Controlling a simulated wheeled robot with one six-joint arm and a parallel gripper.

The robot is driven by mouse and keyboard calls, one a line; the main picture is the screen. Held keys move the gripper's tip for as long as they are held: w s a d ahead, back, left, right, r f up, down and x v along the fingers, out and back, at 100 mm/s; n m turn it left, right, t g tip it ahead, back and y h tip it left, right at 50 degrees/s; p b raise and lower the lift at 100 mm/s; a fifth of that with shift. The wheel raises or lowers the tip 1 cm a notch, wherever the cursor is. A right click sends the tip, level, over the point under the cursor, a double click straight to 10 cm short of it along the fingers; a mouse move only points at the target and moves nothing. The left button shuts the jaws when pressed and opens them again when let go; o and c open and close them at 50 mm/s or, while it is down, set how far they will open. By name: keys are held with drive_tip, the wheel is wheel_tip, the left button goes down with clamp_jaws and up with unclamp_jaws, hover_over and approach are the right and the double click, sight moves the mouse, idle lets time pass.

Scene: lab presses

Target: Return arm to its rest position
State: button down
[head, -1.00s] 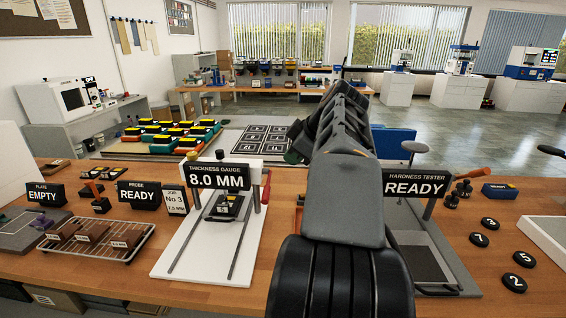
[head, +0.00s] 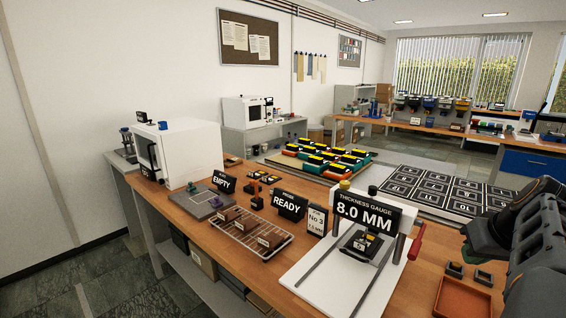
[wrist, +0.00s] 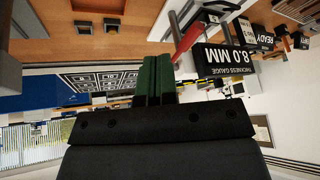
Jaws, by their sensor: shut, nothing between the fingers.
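My arm (head: 530,245) is at the right edge of the head view, folded over the bench, with its lower part cut off by the frame. My gripper (wrist: 156,78) shows in the wrist view as two green fingers closed together, with nothing between them. The wrist view is upside down.
Black-and-white marked tiles (head: 440,190) lie beyond.

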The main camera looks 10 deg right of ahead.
drive_tip(key=a+f+n+p, duration=0.1)
drive_tip(key=a+f, duration=0.2)
drive_tip(key=a, duration=0.5)
drive_tip(key=s+a+f+n+g+p, duration=0.1)
drive_tip(key=a+f+p, duration=0.1)
drive_tip(key=a, duration=0.7)
drive_tip(key=s+a+f+n+g+p, duration=0.1)
drive_tip(key=a+f, duration=0.3)
drive_tip(key=a, duration=0.5)
drive_tip(key=shift+f+y+p, duration=0.3)
drive_tip(key=shift+f+p, duration=0.1)
drive_tip(key=shift+p, duration=0.2)
idle(0.7)
